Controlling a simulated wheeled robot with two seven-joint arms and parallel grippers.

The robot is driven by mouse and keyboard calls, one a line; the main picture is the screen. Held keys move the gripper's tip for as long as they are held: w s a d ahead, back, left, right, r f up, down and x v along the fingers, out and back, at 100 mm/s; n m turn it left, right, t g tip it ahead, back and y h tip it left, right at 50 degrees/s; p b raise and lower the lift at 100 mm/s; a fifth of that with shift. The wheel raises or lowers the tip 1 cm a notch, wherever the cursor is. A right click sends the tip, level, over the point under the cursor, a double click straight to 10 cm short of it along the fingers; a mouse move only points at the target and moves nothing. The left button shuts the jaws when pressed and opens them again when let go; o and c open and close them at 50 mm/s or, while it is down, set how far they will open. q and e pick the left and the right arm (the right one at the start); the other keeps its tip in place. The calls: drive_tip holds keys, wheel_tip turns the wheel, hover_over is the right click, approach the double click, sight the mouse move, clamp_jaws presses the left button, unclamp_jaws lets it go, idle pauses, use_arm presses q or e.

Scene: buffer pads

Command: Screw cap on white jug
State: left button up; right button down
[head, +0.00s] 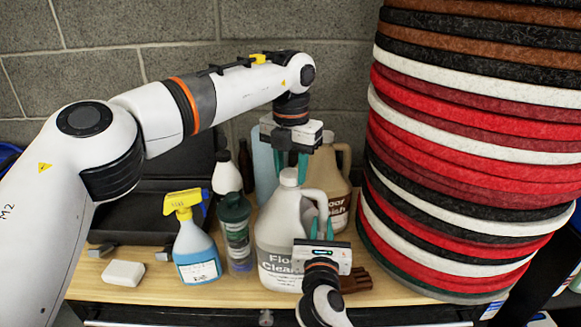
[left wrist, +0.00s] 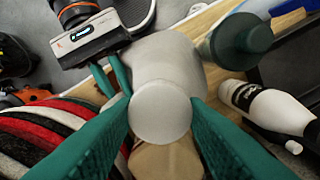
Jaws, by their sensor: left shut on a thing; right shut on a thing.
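The white jug (head: 277,225), labelled floor cleaner, stands upright on the wooden bench top. Its white cap (head: 289,177) sits at the top of the jug's neck; whether it is threaded tight cannot be seen. My left gripper (head: 291,167) points down over the jug, its green fingers shut on the cap. In the left wrist view the round cap (left wrist: 160,118) lies between the two fingertips. My right gripper (head: 322,230) comes from the front right, shut on the jug's handle (head: 321,205). The handle partly hides behind its fingers.
A tan jug (head: 340,190) stands close behind the white jug. A green bottle (head: 236,230) and a yellow-topped spray bottle (head: 195,245) stand to its left. A tall stack of round pads (head: 465,160) blocks the right side. A white block (head: 123,273) lies front left.

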use_arm(q)
drive_tip(key=m, duration=0.3)
drive_tip(key=shift+a+m, duration=0.1)
drive_tip(key=shift+m, duration=0.3)
use_arm(e)
drive_tip(key=shift+r, duration=0.1)
use_arm(q)
drive_tip(key=o, duration=1.1)
drive_tip(key=shift+o, duration=0.2)
drive_tip(key=shift+r, duration=0.1)
wheel_tip(320, 180, up, 12)
use_arm(e)
drive_tip(key=c, duration=1.2)
unclamp_jaws()
drive_tip(key=shift+s, duration=0.1)
